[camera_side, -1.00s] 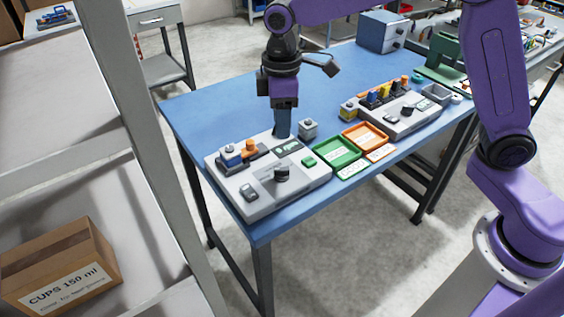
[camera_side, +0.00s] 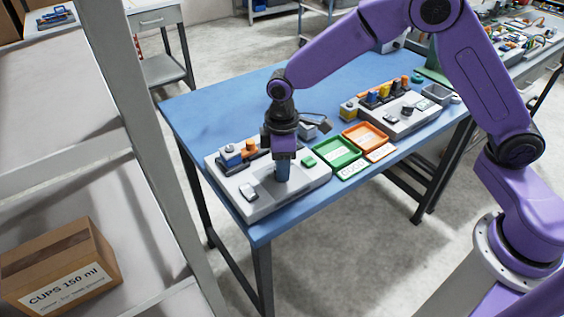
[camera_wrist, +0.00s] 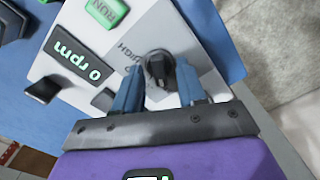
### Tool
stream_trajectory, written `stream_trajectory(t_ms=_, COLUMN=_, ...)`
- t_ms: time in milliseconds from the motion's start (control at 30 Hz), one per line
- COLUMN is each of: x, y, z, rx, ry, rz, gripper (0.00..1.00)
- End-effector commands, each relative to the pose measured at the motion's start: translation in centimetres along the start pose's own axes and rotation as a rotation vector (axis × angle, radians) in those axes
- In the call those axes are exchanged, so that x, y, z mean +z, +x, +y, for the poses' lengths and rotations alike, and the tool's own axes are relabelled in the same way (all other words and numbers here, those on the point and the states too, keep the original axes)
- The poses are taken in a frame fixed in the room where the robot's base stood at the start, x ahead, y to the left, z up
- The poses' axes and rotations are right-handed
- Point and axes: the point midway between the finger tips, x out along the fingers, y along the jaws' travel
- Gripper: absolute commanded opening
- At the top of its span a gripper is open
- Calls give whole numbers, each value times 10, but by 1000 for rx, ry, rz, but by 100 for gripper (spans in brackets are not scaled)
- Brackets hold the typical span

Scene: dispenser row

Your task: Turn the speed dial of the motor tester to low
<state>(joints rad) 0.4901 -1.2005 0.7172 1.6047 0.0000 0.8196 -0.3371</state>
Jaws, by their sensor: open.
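The motor tester (camera_side: 237,197) is a light grey box at the near left of the blue table. In the wrist view its black speed dial (camera_wrist: 159,69) stands on the grey panel, with printed lettering ending in "HIGH" beside it. My gripper (camera_wrist: 160,82) points down over the dial, its two blue fingers open, one on each side of the dial. I cannot tell whether they touch it. The display (camera_wrist: 80,53) reads "0 rpm", and a green RUN button (camera_wrist: 106,11) sits near it. In the side view my gripper (camera_side: 282,181) hides the dial.
A black rocker switch (camera_side: 249,191) is on the tester's front left. A green tray (camera_side: 337,152) and an orange tray (camera_side: 365,136) lie to its right. A second grey device (camera_side: 398,122) stands beyond them. The table's back left is clear.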

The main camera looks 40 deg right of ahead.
Motion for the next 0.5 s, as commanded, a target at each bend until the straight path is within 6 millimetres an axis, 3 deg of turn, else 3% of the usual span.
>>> stream_trajectory(t_ms=100, x=0, y=0, z=0, rx=0, ry=0, rz=0, gripper=40)
stream_trajectory(t_ms=167, x=0, y=0, z=0, rx=0, ry=0, rz=0, gripper=24)
stream_trajectory(t_ms=233, x=0, y=0, z=0, rx=0, ry=0, rz=0, gripper=1)
stream_trajectory(t_ms=500, x=0, y=-1, z=0, rx=0, ry=8, rz=0, gripper=0)
